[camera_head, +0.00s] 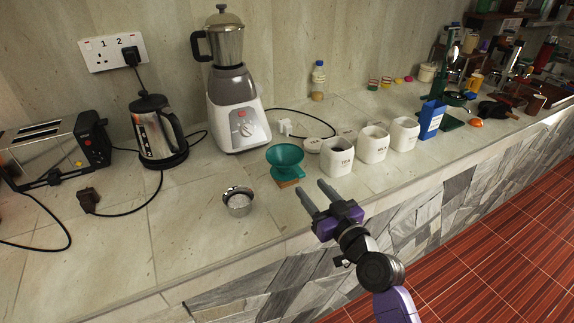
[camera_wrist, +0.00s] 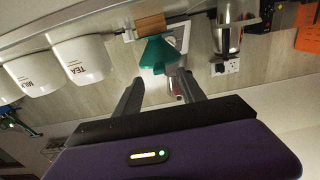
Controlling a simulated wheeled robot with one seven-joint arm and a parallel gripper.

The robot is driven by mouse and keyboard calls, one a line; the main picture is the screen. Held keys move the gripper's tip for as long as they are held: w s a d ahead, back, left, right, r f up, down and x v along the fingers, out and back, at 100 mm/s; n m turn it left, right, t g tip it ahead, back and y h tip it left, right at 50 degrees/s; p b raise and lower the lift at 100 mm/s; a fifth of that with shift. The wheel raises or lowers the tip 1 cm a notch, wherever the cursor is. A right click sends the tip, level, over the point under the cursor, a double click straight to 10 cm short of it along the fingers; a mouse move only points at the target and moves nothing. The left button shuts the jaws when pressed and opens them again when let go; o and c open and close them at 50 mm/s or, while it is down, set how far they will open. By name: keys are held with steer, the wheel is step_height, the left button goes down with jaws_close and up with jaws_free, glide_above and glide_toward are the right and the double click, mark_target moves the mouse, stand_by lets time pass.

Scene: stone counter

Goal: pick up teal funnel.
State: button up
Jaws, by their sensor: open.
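The teal funnel (camera_head: 286,160) stands on the stone counter on a small wooden base (camera_head: 289,182), in front of the blender. My gripper (camera_head: 314,193) is open and empty, just in front and to the right of the funnel, with its two grey fingers pointing toward the back of the counter. In the wrist view, which looks upside down, the funnel (camera_wrist: 157,54) shows ahead, between and beyond the two fingers (camera_wrist: 160,95). The gripper does not appear to touch it.
A white canister (camera_head: 337,158) stands close to the right of the funnel, with more canisters beyond it. A small metal cup (camera_head: 238,203) is to the left. The blender (camera_head: 234,110) stands behind, and the kettle (camera_head: 157,135) further left. The front-left counter is clear.

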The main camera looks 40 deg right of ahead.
mark_target(303, 177)
steer(key=x, duration=0.1)
steer(key=p+x, duration=0.1)
steer(key=x, duration=0.1)
steer(key=shift+w+d+r, duration=0.15)
steer(key=shift+d+r, duration=0.05)
steer(key=shift+r, duration=0.05)
steer(key=shift+f+p+x, duration=0.1)
steer(key=shift+p+x, duration=0.25)
steer(key=shift+x, duration=0.8)
steer(key=shift+f+p+x, duration=0.15)
steer(key=shift+p+x, duration=0.15)
steer(key=shift+x, duration=0.85)
jaws_close()
